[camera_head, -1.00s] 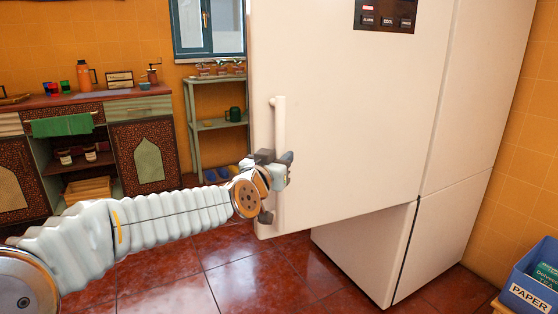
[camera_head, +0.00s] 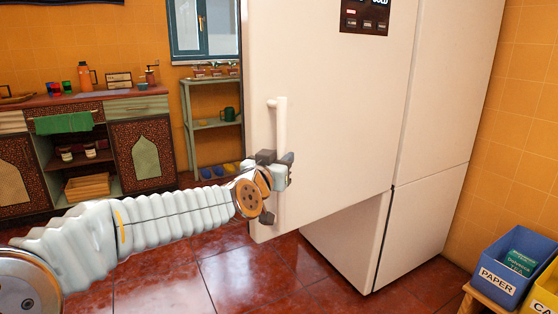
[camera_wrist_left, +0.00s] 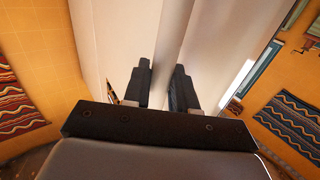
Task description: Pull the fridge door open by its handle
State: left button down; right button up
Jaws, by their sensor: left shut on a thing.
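The white fridge door (camera_head: 335,120) stands swung out from the fridge body (camera_head: 440,130), with its underside edge clear of the lower compartment. Its upright white bar handle (camera_head: 281,118) is near the door's left edge. My left gripper (camera_head: 284,171) is shut on the lower part of the handle. In the left wrist view the two dark fingers (camera_wrist_left: 160,88) stand on either side of the pale handle bar (camera_wrist_left: 170,50). The fridge's inside is hidden behind the door. My right gripper does not show in any view.
A blue paper bin (camera_head: 500,275) and a yellow bin (camera_head: 545,292) stand on a low wooden stand at the lower right. A green shelf (camera_head: 206,124) and a cabinet with a counter (camera_head: 90,99) are at the left back. Red tiled floor (camera_head: 215,280) lies open in front.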

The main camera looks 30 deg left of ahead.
pick_arm(q)
jog(key=shift+w+d+r, duration=0.15)
jog(key=shift+d+r, duration=0.05)
jog(key=shift+d, duration=0.2)
jog(key=c, duration=1.2)
grip_release()
jog(key=shift+c, duration=0.2)
jog(key=shift+o, duration=1.1)
jog(key=shift+w+d+f, duration=0.1)
jog(key=shift+w+d, duration=0.05)
jog(key=shift+w, duration=0.1)
jog(key=shift+s, duration=0.1)
jog(key=s+d+b, duration=0.1)
jog(key=s, duration=1.2)
jog(key=shift+s+d, duration=0.3)
jog(key=shift+d, duration=0.1)
